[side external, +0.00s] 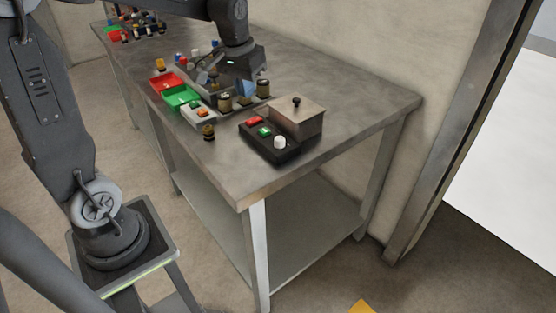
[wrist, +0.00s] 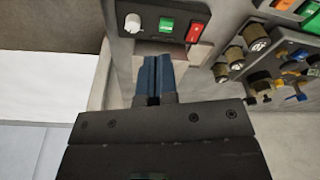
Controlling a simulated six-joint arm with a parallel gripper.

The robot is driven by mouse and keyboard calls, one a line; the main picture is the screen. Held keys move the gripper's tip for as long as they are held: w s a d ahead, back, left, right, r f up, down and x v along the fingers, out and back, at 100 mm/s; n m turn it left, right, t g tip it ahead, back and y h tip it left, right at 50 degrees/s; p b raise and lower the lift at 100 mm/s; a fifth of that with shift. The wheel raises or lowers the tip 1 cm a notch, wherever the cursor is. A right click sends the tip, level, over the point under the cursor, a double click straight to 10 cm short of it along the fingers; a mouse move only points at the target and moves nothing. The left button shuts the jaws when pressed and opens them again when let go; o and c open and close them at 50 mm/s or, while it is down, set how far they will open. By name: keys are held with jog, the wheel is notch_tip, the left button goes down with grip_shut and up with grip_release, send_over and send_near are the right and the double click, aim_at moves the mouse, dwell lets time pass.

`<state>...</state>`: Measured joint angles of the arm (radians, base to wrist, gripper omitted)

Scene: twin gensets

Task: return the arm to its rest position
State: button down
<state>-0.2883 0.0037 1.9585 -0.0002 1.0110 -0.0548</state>
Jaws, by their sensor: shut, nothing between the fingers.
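My gripper (side external: 247,89) is over the bench in the side external view, behind several brass-coloured fittings (side external: 225,103). In the wrist view its two blue fingers (wrist: 156,65) are together, with nothing held between them. My dark arm comes down from the top of the side external view, and the gripper is partly hidden by the parts in front. A dark control box (side external: 272,148) with a red button, a green button and a white knob is to the gripper's right and nearer the camera. In the wrist view the box (wrist: 150,40) lies just beyond the fingertips; contact cannot be told.
A metal box (side external: 297,113) with a black knob adjoins the control box. The bench's right end (side external: 365,110) is clear.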

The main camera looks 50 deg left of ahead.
jog(key=s+d+r+m+t, duration=0.1)
jog(key=s+d+m, duration=0.1)
jog(key=s+d, duration=0.3)
jog(key=s+d+m+t, duration=0.2)
jog(key=s+d, duration=0.3)
jog(key=s, duration=0.6)
jog(key=shift+d+r+t+h, duration=0.3)
jog(key=shift+r, duration=0.1)
jog(key=w+a+n+g, duration=0.2)
jog(key=w+a+n, duration=0.7)
jog(key=w, duration=0.3)
jog(key=w+a+f+n+g, duration=0.1)
jog(key=w+a+n+g, duration=0.2)
jog(key=w+a+n, duration=0.6)
jog(key=w+a, duration=0.1)
jog(key=w, duration=0.2)
jog(key=shift+w+a+f+g, duration=0.2)
jog(key=shift+w+f+g, duration=0.05)
jog(key=shift+f+g, duration=0.05)
jog(key=shift+f, duration=0.1)
